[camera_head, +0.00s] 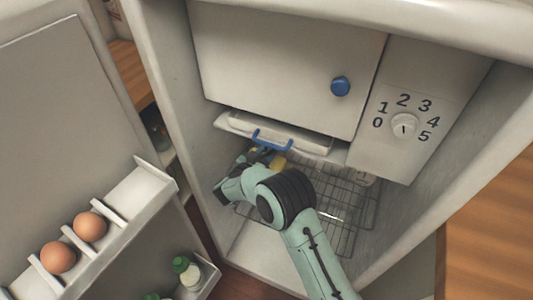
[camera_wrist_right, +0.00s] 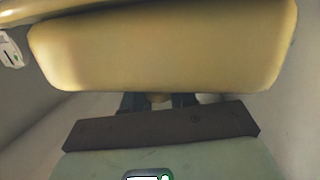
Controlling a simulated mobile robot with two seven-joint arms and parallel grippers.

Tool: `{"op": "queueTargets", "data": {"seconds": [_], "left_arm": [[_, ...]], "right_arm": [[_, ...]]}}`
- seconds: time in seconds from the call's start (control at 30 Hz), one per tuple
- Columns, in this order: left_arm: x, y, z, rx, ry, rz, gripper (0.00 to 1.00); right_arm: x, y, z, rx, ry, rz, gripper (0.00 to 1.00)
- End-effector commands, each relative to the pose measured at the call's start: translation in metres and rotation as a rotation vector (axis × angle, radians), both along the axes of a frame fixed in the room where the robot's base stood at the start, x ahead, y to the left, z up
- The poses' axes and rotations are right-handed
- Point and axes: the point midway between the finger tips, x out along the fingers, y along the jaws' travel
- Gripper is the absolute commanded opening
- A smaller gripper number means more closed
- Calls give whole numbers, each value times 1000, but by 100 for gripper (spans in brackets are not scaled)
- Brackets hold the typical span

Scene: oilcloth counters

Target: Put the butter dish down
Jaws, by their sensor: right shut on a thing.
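The butter dish is pale yellow and fills the upper part of the right wrist view (camera_wrist_right: 165,50). In the head view only a small yellow piece of it (camera_head: 278,162) shows, just beyond my right gripper (camera_head: 263,158). In the right wrist view the dark fingers of my right gripper (camera_wrist_right: 160,101) reach to the dish's near side and are shut on it. The gripper is inside the open fridge, above the wire shelf (camera_head: 340,215). My arm hides most of the dish, and I cannot tell whether its base touches the shelf. My left gripper is not in view.
A white tray with a blue handle (camera_head: 272,140) hangs just above my gripper, under a compartment door with a blue knob (camera_head: 340,86). A numbered dial (camera_head: 404,125) is at right. The fridge door at left holds eggs (camera_head: 90,227) and bottles (camera_head: 186,270). The wire shelf's right side looks mostly free.

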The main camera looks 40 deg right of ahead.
Motion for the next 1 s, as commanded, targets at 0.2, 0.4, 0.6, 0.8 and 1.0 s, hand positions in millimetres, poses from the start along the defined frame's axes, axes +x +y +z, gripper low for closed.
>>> {"op": "queueTargets", "data": {"seconds": [0.2,0.4,0.6,0.8,1.0], "left_arm": [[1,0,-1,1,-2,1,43],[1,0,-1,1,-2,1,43],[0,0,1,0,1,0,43],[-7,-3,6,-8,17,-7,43],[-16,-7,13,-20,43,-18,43]], "right_arm": [[0,0,-3,0,0,0,36],[0,0,-3,0,1,0,52],[0,0,1,0,0,0,52],[-8,28,6,1,2,4,52],[-22,70,12,1,2,5,52]]}}
